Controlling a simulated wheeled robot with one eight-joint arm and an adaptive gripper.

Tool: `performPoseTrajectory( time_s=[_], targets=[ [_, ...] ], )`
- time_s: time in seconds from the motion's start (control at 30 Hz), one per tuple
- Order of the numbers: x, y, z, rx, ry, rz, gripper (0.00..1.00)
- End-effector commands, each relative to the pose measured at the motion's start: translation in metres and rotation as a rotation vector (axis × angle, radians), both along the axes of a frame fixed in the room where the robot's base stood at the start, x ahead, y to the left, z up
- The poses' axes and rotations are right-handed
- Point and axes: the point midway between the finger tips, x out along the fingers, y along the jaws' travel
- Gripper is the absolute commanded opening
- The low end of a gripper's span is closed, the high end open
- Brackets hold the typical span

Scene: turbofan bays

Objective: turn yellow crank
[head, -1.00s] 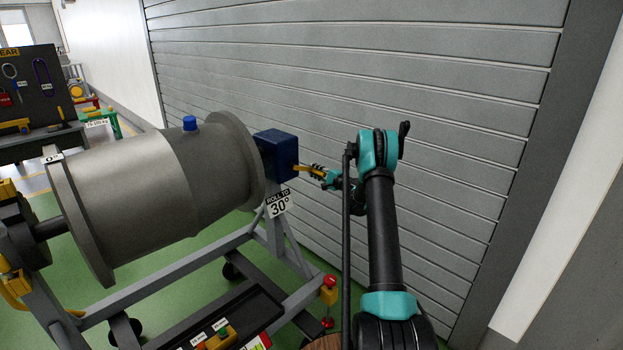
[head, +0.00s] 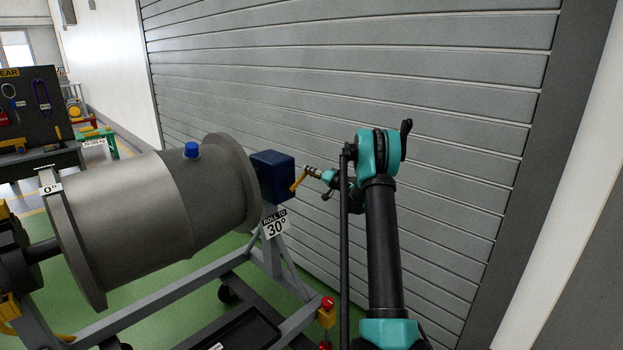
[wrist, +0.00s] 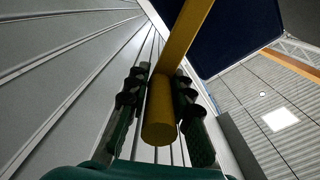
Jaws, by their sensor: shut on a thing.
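The yellow crank (head: 298,182) is on the right side of the dark blue box (head: 272,176) at the end of the grey engine cylinder (head: 160,205). Its arm slants in the head view. My gripper (head: 312,173) is at the crank, just right of the box. In the wrist view the crank's round yellow handle (wrist: 159,118) lies between the two dark fingers of my gripper (wrist: 157,105), which are shut on it. The crank arm (wrist: 190,32) runs up from the handle past the blue box (wrist: 240,30).
A ribbed grey shutter wall (head: 440,120) stands close behind my arm. The cylinder sits on a grey wheeled stand (head: 190,300) with a "ROLL TO 30°" sign (head: 275,224) and a red-topped yellow post (head: 327,312). A tool board (head: 30,105) is far left.

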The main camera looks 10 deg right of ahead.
Motion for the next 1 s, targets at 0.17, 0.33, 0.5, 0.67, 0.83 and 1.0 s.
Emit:
performPoseTrajectory(
  time_s=[0.17, 0.33, 0.5, 0.67, 0.83, 1.0],
  targets=[
    [-0.007, 0.009, 0.015, -0.137, -0.098, 0.000, 0.00],
    [-0.015, 0.019, 0.028, -0.267, -0.193, 0.001, 0.00],
    [-0.024, 0.031, 0.038, -0.399, -0.288, 0.002, 0.00],
    [-0.032, 0.043, 0.045, -0.519, -0.375, 0.002, 0.00],
    [-0.041, 0.054, 0.050, -0.633, -0.459, 0.002, 0.00],
    [-0.047, 0.064, 0.052, -0.727, -0.526, 0.000, 0.00]
  ],
)
